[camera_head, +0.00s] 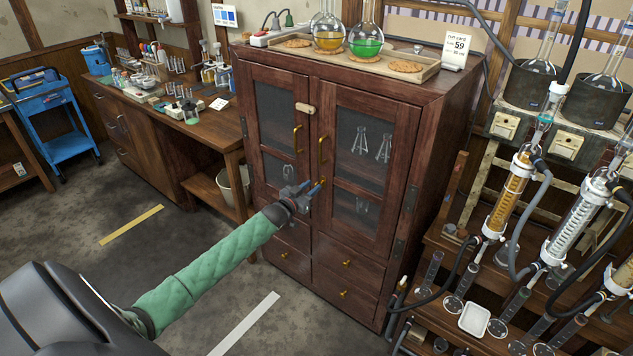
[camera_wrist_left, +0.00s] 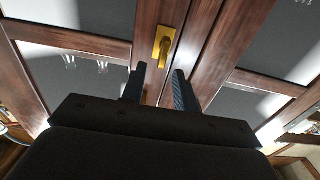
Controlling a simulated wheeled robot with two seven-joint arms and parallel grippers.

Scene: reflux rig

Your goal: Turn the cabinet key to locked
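The dark wooden cabinet (camera_head: 400,205) has two glazed doors, with a brass handle on the left door (camera_head: 296,140) and another on the right door (camera_head: 321,150). My left gripper (camera_head: 316,187) is at the doors' meeting edges, just below the handles. No key is clearly visible in the head view.
A wooden tray (camera_head: 436,70) with flasks and biscuits stands on the cabinet. A rack with glass condensers (camera_head: 510,195) and hoses is close at the right. A workbench (camera_head: 150,130) and a blue trolley (camera_head: 58,125) are at the left. Open floor lies before the cabinet.

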